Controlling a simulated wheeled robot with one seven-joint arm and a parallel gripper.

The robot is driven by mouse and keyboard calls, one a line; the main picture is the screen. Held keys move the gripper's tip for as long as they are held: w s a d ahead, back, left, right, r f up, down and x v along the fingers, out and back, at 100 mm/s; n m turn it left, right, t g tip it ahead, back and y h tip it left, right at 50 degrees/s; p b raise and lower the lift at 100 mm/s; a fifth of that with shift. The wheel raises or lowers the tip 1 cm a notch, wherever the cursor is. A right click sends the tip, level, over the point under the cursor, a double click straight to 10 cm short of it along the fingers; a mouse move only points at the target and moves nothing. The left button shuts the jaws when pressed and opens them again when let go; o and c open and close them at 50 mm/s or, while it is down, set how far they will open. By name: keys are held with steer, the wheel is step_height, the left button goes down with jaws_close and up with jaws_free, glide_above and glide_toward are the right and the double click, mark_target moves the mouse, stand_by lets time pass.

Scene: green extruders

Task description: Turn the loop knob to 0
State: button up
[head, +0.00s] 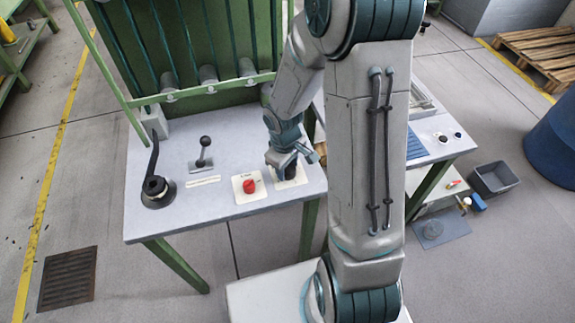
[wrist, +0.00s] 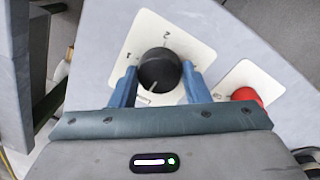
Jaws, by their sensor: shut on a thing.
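The black round knob (wrist: 160,68) sits on a pale square plate (wrist: 193,48) in the wrist view. The plate shows a "2" beyond the knob and a "1" to its left. A white pointer line on the knob points toward the near side, slightly left. No 0 mark is legible. My gripper (wrist: 158,75) has its two blue fingers on either side of the knob, shut on it. In the head view my gripper (head: 289,164) reaches down over the black knob (head: 291,172), which it partly hides, at the right part of the tabletop.
A red knob (head: 249,186) on its own plate is close to the left of the black one. A lever (head: 204,152) and a black handle (head: 154,187) stand farther left on the table (head: 150,222). A green frame rises behind.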

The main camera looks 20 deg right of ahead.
steer(key=shift+w, duration=0.1)
steer(key=o, duration=1)
steer(key=shift+c, duration=0.2)
steer(key=shift+r, duration=0.15)
step_height(320, 180, up, 14)
steer(key=p, duration=0.1)
steer(key=shift+s+a+f, duration=0.25)
steer(key=shift+s+a, duration=0.1)
steer(key=shift+a, duration=0.1)
steer(key=s+d+r+m+t, duration=0.1)
steer(key=s+r+m+t, duration=0.1)
steer(key=s+r+m, duration=0.5)
steer(key=s+r, duration=0.2)
steer(key=s, duration=0.4)
steer(key=shift+s+r+t+y, duration=0.2)
steer(key=shift+s+t+y, duration=0.05)
steer(key=shift+t+y, duration=0.05)
